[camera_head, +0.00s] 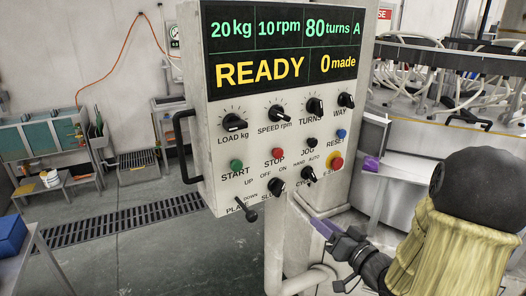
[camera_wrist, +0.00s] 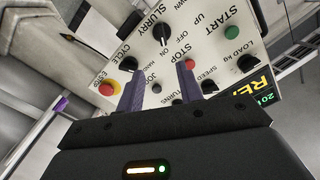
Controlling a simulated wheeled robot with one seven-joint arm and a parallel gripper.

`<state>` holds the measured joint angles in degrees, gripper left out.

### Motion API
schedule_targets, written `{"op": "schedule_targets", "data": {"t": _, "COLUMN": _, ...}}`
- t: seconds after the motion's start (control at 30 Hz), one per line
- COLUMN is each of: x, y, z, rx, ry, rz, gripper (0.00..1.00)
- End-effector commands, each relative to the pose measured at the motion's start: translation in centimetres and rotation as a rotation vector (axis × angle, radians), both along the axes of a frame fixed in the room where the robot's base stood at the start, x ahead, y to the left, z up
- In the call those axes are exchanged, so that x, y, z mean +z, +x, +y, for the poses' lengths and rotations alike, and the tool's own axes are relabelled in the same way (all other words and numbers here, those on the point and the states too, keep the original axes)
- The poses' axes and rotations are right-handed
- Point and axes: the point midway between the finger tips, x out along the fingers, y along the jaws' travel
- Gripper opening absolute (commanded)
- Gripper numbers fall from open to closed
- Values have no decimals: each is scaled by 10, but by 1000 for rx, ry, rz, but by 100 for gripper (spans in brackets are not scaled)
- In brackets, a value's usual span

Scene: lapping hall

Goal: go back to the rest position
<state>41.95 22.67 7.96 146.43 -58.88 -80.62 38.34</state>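My gripper (camera_head: 319,226) is in front of the lower right of the control panel (camera_head: 204,135), below the red emergency stop button (camera_head: 336,162). In the wrist view, the two purple fingers of my gripper (camera_wrist: 161,75) stand apart with nothing between them. The panel's face lies beyond them, with the red STOP button (camera_wrist: 190,63) near the right fingertip and the emergency stop (camera_wrist: 107,89) left of the left finger. I cannot tell whether a finger touches the panel. The display (camera_head: 285,48) reads READY, 20 kg, 10 rpm, 80 turns A, 0 made.
A black handle (camera_head: 183,147) sticks out on the panel's left side. A pale post and pipes (camera_head: 287,235) stand below it. A round machine (camera_head: 450,65) with hoses is at the right. A blue box (camera_head: 12,235) lies on a table at the left. Open floor (camera_head: 140,255) shows between.

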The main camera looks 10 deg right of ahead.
Motion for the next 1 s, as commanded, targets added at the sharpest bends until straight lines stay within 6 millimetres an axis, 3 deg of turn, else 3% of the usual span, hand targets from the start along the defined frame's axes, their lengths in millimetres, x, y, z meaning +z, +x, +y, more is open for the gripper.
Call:
{"op": "schedule_targets", "data": {"t": 0.27, "x": -29, "y": 15, "z": 6, "rx": -92, "ry": -229, "rz": 174, "gripper": 36}}
{"op": "schedule_targets", "data": {"t": 0.47, "x": -56, "y": 11, "z": 6, "rx": -169, "ry": -429, "rz": 380, "gripper": 36}}
{"op": "schedule_targets", "data": {"t": 0.77, "x": -82, "y": -30, "z": 21, "rx": -191, "ry": -624, "rz": 715, "gripper": 36}}
{"op": "schedule_targets", "data": {"t": 1.0, "x": -93, "y": -86, "z": 53, "rx": -97, "ry": -690, "rz": 993, "gripper": 36}}
